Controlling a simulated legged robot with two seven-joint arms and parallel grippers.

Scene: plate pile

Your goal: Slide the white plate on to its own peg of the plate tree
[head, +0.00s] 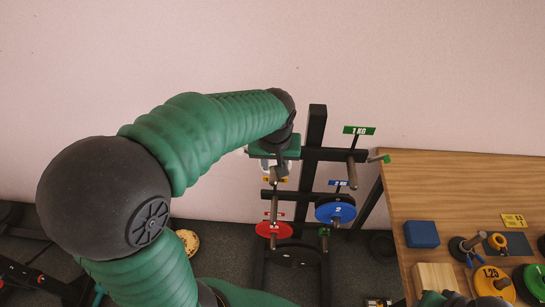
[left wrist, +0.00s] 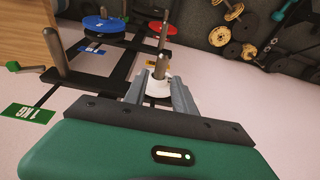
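The plate tree (head: 317,130) is a dark frame with pegs, standing left of the table. My left gripper (head: 278,172) is at its upper left peg in the head view. In the left wrist view the small white plate (left wrist: 158,88) sits between the fingers of my left gripper (left wrist: 160,92), which appear to touch it on both sides. The grey peg (left wrist: 164,40) rises from the plate's middle and appears to pass through it. How far the plate is from the crossbar is hidden by the gripper.
A red plate (head: 272,231) and a blue plate (head: 337,212) hang on lower pegs. The 1 KG peg (head: 351,176) at the upper right is bare. The wooden table (head: 440,185) at the right holds a blue block (head: 421,235), a yellow plate (head: 492,284) and other items.

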